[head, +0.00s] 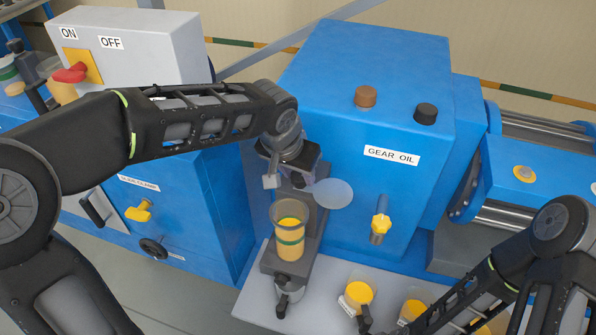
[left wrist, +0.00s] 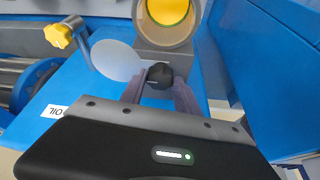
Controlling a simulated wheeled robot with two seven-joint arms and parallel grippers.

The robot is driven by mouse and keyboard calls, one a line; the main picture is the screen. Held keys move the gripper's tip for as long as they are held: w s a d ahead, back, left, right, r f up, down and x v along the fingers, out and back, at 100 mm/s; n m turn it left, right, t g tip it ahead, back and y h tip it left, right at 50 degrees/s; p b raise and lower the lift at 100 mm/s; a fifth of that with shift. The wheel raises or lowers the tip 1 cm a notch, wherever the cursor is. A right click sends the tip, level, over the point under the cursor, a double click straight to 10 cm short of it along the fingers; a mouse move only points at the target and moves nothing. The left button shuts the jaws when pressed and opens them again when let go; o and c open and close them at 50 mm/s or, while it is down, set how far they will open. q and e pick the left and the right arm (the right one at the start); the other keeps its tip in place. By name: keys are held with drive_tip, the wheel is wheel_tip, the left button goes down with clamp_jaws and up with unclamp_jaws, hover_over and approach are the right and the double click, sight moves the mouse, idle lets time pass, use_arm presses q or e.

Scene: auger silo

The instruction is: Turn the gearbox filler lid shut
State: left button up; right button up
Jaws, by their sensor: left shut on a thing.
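The filler lid (head: 333,193) is a flat pale blue-grey disc, swung out to the right of the filler cup (head: 268,212) in the head view. The cup's mouth is uncovered, and yellow shows inside above a green band. In the left wrist view the lid (left wrist: 115,60) lies left of the cup (left wrist: 168,35). My left gripper (head: 287,180) is just behind the cup, shut on a black knob (left wrist: 160,75) beside the lid's edge. The knob is hidden in the head view. My right gripper (head: 366,320) is low at the bottom edge, its jaws unclear.
The blue gearbox (head: 350,100) with a GEAR OIL label stands behind. A yellow tap (head: 381,226) sticks out right of the lid. Several yellow-filled cups, one of them here (head: 359,292), stand on the grey tray (head: 258,305). A switch box (head: 150,45) is at left.

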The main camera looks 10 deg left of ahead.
use_arm(q)
clamp_jaws()
idle(0.6)
